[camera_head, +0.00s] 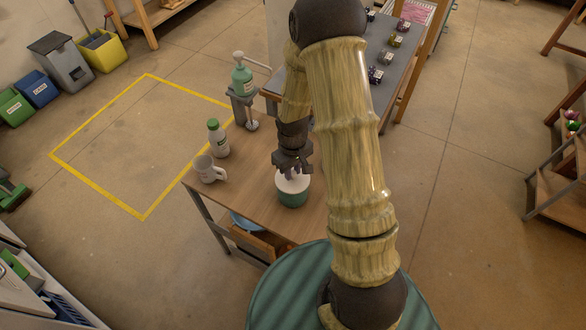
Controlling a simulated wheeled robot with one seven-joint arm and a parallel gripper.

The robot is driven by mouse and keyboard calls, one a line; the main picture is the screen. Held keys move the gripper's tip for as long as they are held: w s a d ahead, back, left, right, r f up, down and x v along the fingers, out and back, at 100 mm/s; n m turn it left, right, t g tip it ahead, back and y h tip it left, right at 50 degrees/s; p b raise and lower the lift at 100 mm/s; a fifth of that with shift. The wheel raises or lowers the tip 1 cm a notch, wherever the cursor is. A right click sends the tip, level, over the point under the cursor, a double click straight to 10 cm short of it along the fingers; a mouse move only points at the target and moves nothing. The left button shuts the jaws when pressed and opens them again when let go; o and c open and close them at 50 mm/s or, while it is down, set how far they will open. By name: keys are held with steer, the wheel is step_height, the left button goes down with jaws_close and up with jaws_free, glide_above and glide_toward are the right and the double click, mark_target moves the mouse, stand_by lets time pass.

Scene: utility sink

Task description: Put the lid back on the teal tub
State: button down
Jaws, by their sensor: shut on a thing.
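The teal tub (293,198) stands upright on the wooden tabletop. The pale lid (284,187) is at the tub's top, directly below my gripper (291,173). My gripper points down and its fingers are shut on the lid. From this one view I cannot tell whether the lid rests on the rim or is held just above it. The fingertips and the lid's grasped part are small and partly hidden.
A white mug (207,170) and a green-capped bottle (217,140) stand left of the tub on the table (245,185). A green pump bottle (242,76) and a grey stand are behind. Bare tabletop lies between the mug and tub.

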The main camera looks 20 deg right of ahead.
stand_by(0.7)
steer(key=c, duration=0.7)
jaws_free()
steer(key=shift+r+p, duration=2.9)
steer(key=shift+r, duration=0.65)
jaws_close()
steer(key=shift+f+b, duration=2.25)
steer(key=shift+f, duration=0.7)
